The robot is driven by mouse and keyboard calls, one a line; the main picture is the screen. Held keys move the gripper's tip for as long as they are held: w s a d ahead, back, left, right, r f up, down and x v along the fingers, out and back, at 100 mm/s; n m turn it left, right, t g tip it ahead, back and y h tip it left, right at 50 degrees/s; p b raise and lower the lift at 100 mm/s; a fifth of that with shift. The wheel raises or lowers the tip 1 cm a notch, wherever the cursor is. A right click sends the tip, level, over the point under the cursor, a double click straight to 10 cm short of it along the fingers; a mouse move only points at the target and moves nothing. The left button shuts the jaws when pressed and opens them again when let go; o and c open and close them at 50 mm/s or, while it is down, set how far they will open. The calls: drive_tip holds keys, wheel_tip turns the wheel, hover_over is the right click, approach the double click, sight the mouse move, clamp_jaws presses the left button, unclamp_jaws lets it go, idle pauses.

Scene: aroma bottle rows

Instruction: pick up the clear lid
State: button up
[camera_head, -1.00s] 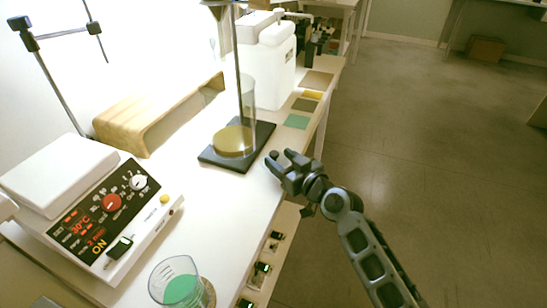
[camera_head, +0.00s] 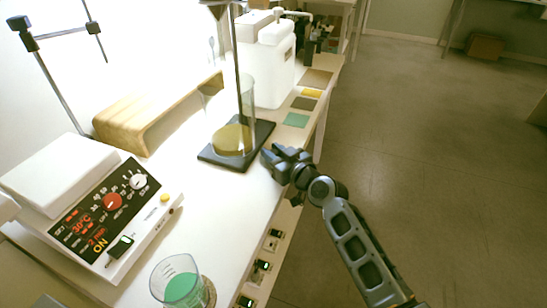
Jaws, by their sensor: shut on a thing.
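My gripper (camera_head: 270,157) is at the right edge of the white bench, just right of the black stand base (camera_head: 208,157). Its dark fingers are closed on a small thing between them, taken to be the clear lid. The lid's see-through body cannot be made out against the bright bench, and the fingers hide the grip. A tall clear glass cylinder (camera_head: 247,95) with a yellowish bottom stands on the stand base, left of my gripper.
A clear beaker with green content (camera_head: 182,288) stands at the front edge. A hotplate device (camera_head: 118,215) is at the left. A wooden riser (camera_head: 130,115), a white canister (camera_head: 270,65) and coloured squares (camera_head: 296,120) lie farther back.

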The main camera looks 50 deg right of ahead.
clamp_jaws()
drive_tip(key=shift+r, duration=0.1)
